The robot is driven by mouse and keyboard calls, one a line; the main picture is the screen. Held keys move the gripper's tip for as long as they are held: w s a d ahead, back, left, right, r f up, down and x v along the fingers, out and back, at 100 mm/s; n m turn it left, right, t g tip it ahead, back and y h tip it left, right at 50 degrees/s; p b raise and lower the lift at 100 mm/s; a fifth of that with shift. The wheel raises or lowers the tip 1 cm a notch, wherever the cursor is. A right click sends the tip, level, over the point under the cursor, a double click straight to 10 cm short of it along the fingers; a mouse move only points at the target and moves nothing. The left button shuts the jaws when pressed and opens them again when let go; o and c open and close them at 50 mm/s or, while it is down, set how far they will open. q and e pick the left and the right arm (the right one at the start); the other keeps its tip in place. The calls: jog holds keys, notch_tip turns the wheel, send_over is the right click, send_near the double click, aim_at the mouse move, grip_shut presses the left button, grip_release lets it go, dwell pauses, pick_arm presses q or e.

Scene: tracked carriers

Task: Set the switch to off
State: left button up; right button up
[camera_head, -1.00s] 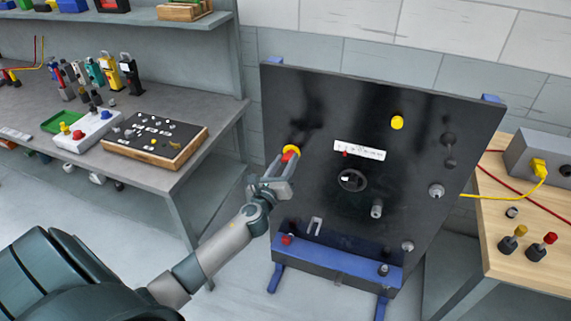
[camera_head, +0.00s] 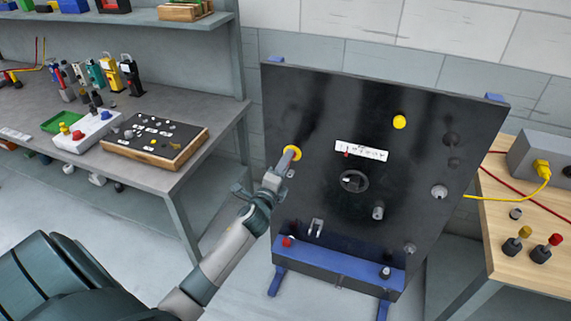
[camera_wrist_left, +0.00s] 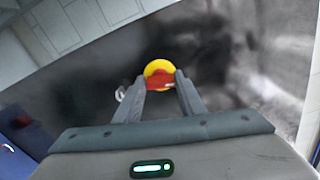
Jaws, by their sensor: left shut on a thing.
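The switch is a red handle on a round yellow plate, on the left side of the black upright panel (camera_head: 330,105). In the head view its yellow plate (camera_head: 297,151) shows behind my fingers, which hide the red handle. My left gripper (camera_head: 291,158) is shut on the red handle. In the left wrist view the red handle (camera_wrist_left: 160,82) lies between the two fingertips (camera_wrist_left: 160,88), in front of the yellow plate (camera_wrist_left: 158,67). I cannot read any on or off marking by it. My right gripper is not in view.
The panel also carries a yellow knob (camera_head: 399,122), a white labelled strip (camera_head: 361,150), a dark round dial (camera_head: 354,181) and several other fittings. A blue ledge (camera_head: 340,264) runs along its bottom. A grey workbench (camera_head: 60,180) stands left, a wooden table (camera_head: 525,215) right.

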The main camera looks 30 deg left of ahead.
pick_arm(q)
jog(key=shift+f+n, duration=0.1)
jog(key=shift+n, duration=1.2)
jog(key=o, duration=1)
jog(key=shift+o, duration=0.2)
jog(key=shift+s, duration=0.1)
jog(key=b+v, duration=0.3)
jog(key=v, duration=1.4)
jog(key=shift+b, duration=0.4)
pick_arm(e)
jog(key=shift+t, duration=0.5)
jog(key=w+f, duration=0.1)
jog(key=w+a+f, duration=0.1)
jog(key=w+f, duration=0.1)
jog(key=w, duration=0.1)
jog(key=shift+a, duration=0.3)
